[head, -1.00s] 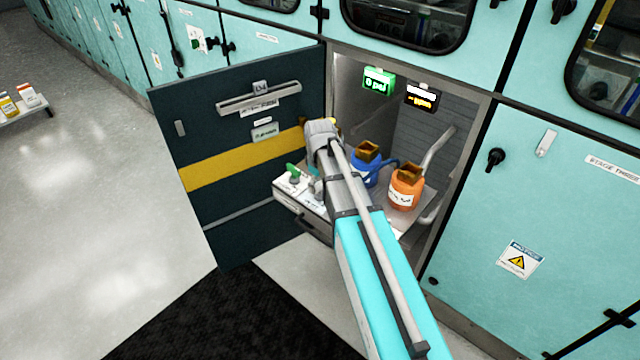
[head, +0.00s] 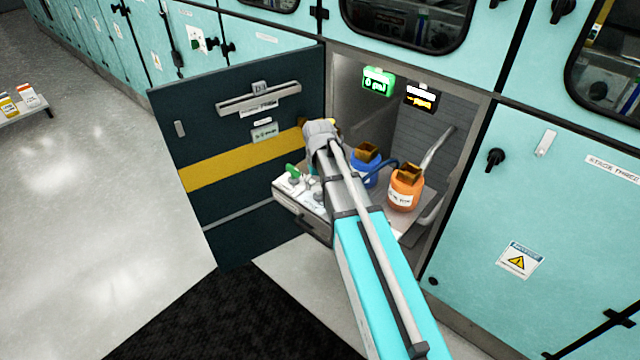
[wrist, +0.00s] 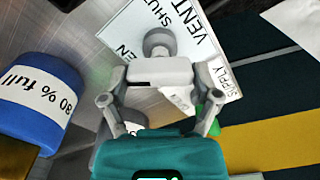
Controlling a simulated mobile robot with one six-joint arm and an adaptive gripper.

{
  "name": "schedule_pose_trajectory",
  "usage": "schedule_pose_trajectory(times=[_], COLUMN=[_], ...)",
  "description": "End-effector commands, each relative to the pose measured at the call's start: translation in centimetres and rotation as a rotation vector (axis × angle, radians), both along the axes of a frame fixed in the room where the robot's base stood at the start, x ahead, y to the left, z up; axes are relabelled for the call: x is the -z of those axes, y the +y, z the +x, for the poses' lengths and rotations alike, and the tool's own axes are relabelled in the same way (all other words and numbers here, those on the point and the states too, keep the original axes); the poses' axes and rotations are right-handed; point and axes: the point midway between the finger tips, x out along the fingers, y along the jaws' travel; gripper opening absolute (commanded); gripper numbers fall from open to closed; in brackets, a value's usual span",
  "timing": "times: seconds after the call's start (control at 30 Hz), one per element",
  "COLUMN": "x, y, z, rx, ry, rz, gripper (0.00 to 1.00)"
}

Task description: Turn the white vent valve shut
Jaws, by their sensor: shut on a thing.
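The white vent valve (wrist: 160,70) is at the centre of the wrist view, over a white plate (wrist: 201,72) printed VENT and SHUT, with a partly covered word ending in EN. My gripper (wrist: 160,76) is shut on the valve's handle, one finger on each side of it. A round grey-white knob stands just beyond the handle. In the head view my arm hides the valve and the fingers. Which mark the handle points to is hard to tell.
A green supply valve (head: 293,171) stands on the same shelf (head: 303,205), left of my arm. A blue jar (head: 361,176) and an orange jar (head: 406,190) stand to the right inside the cabinet. The dark door (head: 215,135) is open at the left.

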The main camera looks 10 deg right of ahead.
Motion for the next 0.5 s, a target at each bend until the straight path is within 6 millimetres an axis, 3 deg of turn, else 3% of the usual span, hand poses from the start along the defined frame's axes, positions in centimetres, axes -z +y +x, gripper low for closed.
schedule_pose_trajectory(times=[0.5], x=[0.01], y=[0.12], z=[0.01], rx=[0.489], ry=[0.0], rz=[0.004], gripper=[0.32])
